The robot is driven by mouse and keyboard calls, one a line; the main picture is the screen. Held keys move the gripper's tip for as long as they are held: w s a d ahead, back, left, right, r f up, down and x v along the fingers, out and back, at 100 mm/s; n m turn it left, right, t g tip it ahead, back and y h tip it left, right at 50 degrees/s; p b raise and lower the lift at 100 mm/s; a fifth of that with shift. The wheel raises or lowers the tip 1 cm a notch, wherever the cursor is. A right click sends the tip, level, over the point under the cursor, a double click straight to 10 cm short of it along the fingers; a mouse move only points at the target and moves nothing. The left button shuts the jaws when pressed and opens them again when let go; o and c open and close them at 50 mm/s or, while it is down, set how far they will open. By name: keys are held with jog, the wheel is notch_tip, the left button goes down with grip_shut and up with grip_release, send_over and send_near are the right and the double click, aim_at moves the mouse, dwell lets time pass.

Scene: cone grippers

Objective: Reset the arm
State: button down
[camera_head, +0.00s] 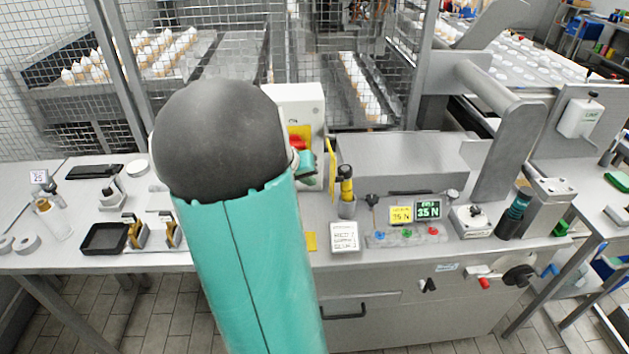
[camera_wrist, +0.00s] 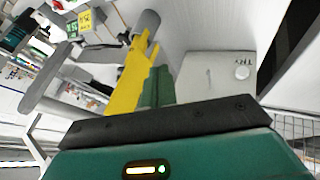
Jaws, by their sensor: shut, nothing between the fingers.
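My teal arm with a black domed joint stands large in the middle of the head view and hides part of the bench behind it. A teal part of my gripper (camera_head: 307,166) shows just right of the dome, with a thin yellow piece beside it. In the wrist view my gripper (camera_wrist: 153,75) points up the picture, its dark green finger close against a yellow piece. The jaws are shut with nothing held. I cannot tell how the yellow piece is joined to the gripper.
A white box (camera_head: 296,103) with a red part stands behind my gripper. A grey cup (camera_head: 346,208) with a yellow-black tool, a white sign (camera_head: 344,237) and a grey metal housing (camera_head: 400,160) are to its right. A black tray (camera_head: 105,239) lies left. Wire mesh closes the back.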

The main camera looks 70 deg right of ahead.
jog(key=v, duration=0.9)
jog(key=shift+s+r, duration=0.2)
jog(key=shift+s, duration=0.1)
jog(key=w+a+r+n+t+y, duration=0.1)
jog(key=w+a+n+t, duration=0.25)
jog(key=a, duration=0.75)
jog(key=w+a+r+n+t+y, duration=0.25)
jog(key=w+a, duration=0.25)
jog(key=a, duration=0.6)
jog(key=s+a+n+t+y, duration=0.1)
jog(key=a+n, duration=0.3)
jog(key=a, duration=0.7)
jog(key=s+a+n+t+y, duration=0.1)
jog(key=s+a+n+y, duration=0.1)
jog(key=a, duration=0.9)
jog(key=shift+s+r+n+t, duration=0.15)
jog(key=shift+s+n+t, duration=0.15)
jog(key=shift+s+n, duration=0.45)
jog(key=shift+w+d, duration=0.2)
